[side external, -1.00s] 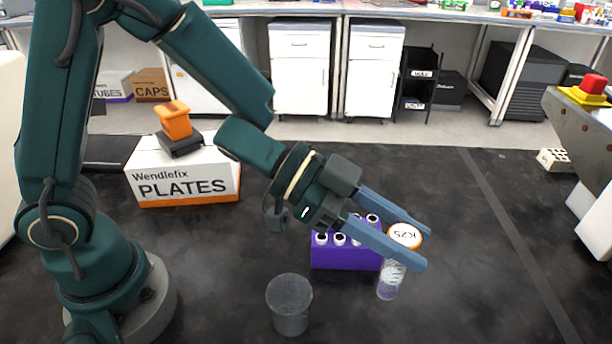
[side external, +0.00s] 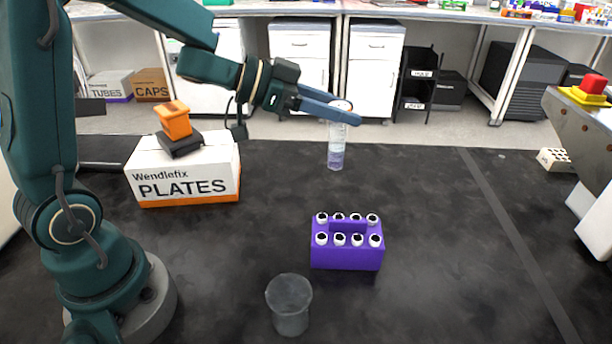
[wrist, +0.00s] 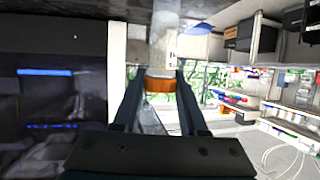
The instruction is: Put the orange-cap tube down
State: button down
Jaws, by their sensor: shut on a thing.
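The orange-cap tube (side external: 336,150) is a clear tube with a purple tint at its lower end. It hangs roughly upright between the blue fingers of my gripper (side external: 345,112), above the far part of the black bench. In the wrist view the orange cap (wrist: 159,84) sits between the two dark fingertips of my gripper (wrist: 160,78). The gripper is shut on the tube at its cap.
A purple rack (side external: 346,257) with several white-rimmed vials stands mid-bench. A grey cup (side external: 289,307) stands at the front. A PLATES box (side external: 183,172) with an orange-and-black object (side external: 175,128) on it is at left. The bench (side external: 440,210) right of the rack is clear.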

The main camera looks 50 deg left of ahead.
jog(key=w+a+n+t+y, duration=0.15)
jog(key=a+n+y, duration=0.25)
jog(key=a, duration=0.5)
notch_tip(320, 180, down, 10)
jog(key=shift+s+a+f, duration=0.2)
jog(key=shift+a, duration=0.1)
jog(key=shift+f, duration=0.15)
jog(key=shift+c, duration=2.2)
grip_release()
